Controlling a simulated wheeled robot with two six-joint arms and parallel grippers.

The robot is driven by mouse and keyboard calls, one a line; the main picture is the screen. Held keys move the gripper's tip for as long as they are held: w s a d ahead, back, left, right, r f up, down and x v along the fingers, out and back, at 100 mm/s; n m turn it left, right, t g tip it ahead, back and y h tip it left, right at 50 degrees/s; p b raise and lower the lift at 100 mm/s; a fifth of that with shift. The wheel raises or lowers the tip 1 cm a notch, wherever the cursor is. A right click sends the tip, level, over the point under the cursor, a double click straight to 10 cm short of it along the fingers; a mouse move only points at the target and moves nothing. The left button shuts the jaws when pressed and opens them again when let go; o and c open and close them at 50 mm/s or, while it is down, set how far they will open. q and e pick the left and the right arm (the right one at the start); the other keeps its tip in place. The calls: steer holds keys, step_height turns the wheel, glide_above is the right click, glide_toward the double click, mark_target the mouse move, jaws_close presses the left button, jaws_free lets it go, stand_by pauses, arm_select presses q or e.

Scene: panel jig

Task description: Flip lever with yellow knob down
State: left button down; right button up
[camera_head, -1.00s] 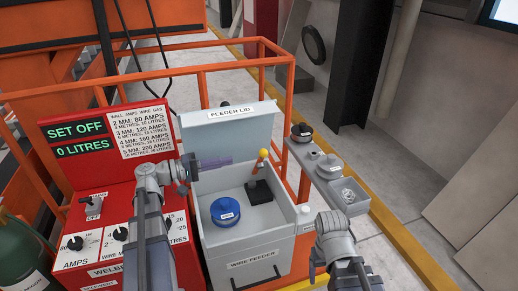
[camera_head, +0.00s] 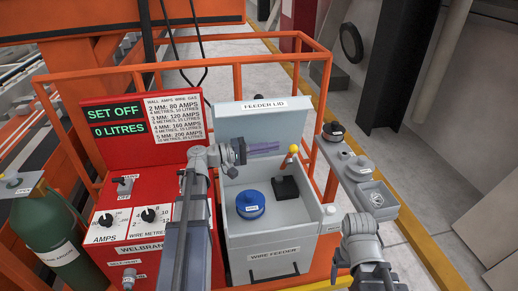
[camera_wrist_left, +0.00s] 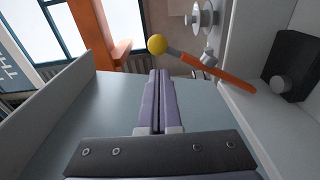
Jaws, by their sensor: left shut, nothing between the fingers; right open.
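The lever with the yellow knob (camera_head: 293,149) stands inside the open wire feeder box (camera_head: 267,235), raised from a black base (camera_head: 285,188). In the left wrist view the yellow knob (camera_wrist_left: 157,44) tops a grey and orange lever arm (camera_wrist_left: 220,73) that runs to a black block at the right. My left gripper (camera_head: 277,148) is shut and empty, in front of the open lid, just left of the knob. In the wrist view its fingertips (camera_wrist_left: 160,78) point just below the knob, with a gap that I cannot measure. My right gripper (camera_head: 338,268) is low at the box's right side, open.
A blue spool (camera_head: 250,203) sits in the box left of the lever. The feeder lid (camera_head: 264,125) stands open behind. The red welder panel (camera_head: 150,225) is left, a grey shelf with parts (camera_head: 370,190) right. Orange rails surround the box.

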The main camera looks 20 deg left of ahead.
arm_select(q)
steer(key=shift+x, duration=1.65)
steer(key=s+d+f+m+b, duration=0.4)
steer(key=s+f+b, duration=0.2)
steer(key=b, duration=0.1)
steer(key=shift+s+m, duration=0.2)
steer(key=shift+m, duration=0.2)
arm_select(e)
step_height(320, 180, down, 7)
steer(key=s, duration=0.1)
steer(key=shift+s+d, duration=0.15)
steer(key=shift+d, duration=0.3)
arm_select(q)
steer(key=shift+d+f, duration=0.1)
steer(key=shift+d, duration=0.05)
arm_select(e)
steer(key=shift+r, duration=0.2)
arm_select(q)
step_height(320, 180, up, 10)
steer(key=p, duration=1)
arm_select(e)
step_height(320, 180, up, 10)
